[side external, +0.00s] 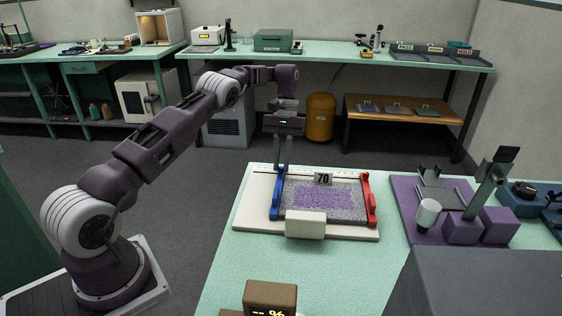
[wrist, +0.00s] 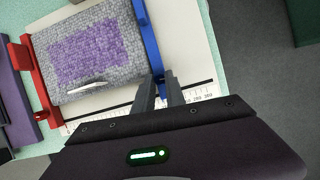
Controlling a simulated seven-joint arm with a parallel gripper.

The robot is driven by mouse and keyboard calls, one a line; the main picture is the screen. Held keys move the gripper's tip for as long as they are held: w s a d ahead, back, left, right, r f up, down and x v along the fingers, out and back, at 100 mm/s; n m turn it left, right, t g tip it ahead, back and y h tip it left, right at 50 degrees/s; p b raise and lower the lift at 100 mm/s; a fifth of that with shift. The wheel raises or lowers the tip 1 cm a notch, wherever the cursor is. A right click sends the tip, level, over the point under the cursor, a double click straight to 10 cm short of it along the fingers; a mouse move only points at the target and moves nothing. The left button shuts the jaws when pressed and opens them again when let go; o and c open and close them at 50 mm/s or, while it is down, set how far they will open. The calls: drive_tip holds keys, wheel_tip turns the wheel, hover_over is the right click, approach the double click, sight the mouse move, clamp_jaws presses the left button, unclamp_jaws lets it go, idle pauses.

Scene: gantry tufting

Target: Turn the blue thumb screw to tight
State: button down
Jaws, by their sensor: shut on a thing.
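The blue rail (side external: 276,197) runs along the left side of the grey and purple tufted panel (side external: 322,197) in the side external view. In the wrist view, the blue rail (wrist: 150,42) ends at my fingertips. My gripper (side external: 281,167) points down over the far end of this rail. In the wrist view, my gripper (wrist: 160,86) is shut on a small blue part at the rail end, the blue thumb screw (wrist: 166,74). The fingers hide most of the screw, and I cannot tell its turn.
A red rail (side external: 370,200) with a red knob (wrist: 40,115) flanks the panel's other side. A printed scale (wrist: 195,100) lies by the fingers. A cream block (side external: 305,224) sits at the front edge. A purple fixture (side external: 425,213) stands at right.

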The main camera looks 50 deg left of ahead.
drive_tip(key=shift+d+m, duration=0.1)
drive_tip(key=shift+m, duration=0.6)
drive_tip(key=c, duration=1.4)
unclamp_jaws()
